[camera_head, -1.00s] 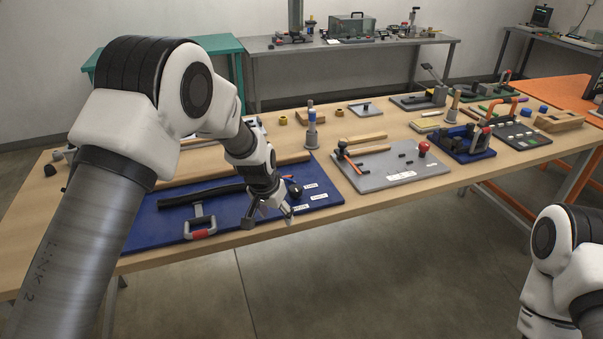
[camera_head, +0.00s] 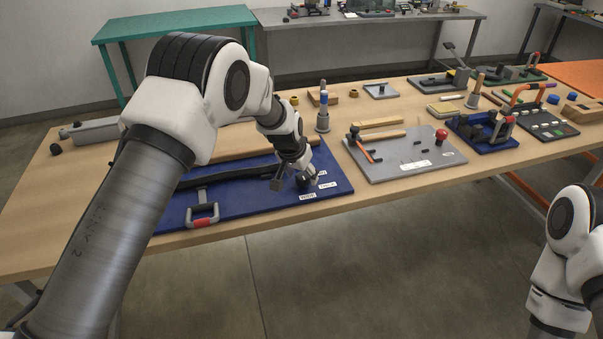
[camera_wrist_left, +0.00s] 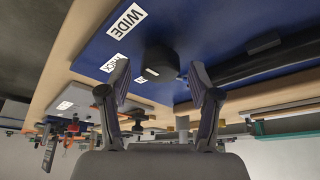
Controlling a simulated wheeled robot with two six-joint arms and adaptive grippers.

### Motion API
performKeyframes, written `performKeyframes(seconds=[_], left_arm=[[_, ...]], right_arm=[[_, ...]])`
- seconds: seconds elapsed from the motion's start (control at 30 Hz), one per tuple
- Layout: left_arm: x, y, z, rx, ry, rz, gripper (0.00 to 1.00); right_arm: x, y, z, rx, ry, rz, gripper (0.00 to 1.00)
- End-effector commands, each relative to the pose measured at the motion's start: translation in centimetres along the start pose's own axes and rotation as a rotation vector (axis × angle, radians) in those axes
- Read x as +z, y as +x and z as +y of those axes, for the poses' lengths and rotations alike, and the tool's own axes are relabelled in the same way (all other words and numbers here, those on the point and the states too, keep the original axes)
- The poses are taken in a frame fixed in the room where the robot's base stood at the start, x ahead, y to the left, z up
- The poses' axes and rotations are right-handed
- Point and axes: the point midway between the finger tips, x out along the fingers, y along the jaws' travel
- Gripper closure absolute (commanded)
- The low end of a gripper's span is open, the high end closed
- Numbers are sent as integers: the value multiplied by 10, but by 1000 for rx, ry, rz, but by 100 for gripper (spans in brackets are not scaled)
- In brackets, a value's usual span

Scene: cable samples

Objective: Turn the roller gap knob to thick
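The dark round roller gap knob (camera_head: 303,180) sits on the blue board (camera_head: 240,200) near its right end, partly hidden by my left gripper (camera_head: 294,184). In the left wrist view, the black knob (camera_wrist_left: 160,65) shows between and just beyond the spread fingertips of my left gripper (camera_wrist_left: 157,72). The fingers are apart, and I cannot tell whether either touches it. White labels lie beside the knob; in the wrist view one reads WIDE (camera_wrist_left: 127,20) and another appears to read THICK (camera_wrist_left: 114,62). My right arm shows at lower right, its gripper out of frame.
A grey handle with a red part (camera_head: 203,216) and a long black strip (camera_head: 225,173) lie on the blue board. A blue-topped post (camera_head: 323,108) stands behind it. A grey board with a red knob (camera_head: 441,135) is to the right.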

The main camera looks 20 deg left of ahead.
Motion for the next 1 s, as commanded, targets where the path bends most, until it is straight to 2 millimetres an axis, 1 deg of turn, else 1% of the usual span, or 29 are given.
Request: performKeyframes(seconds=[0.03,0.07,0.1,0.13,1.0], left_arm=[[0,0,0,0,0,0,60],[0,0,0,0,0,-1,71],[0,0,0,0,0,-1,85],[0,0,0,0,0,-1,95],[2,2,1,-9,-22,-2,96]], right_arm=[[0,0,0,0,0,0,46],[0,0,0,0,0,0,46],[0,0,0,0,0,0,46],[0,0,0,0,0,0,46],[0,-2,0,0,0,0,46]])
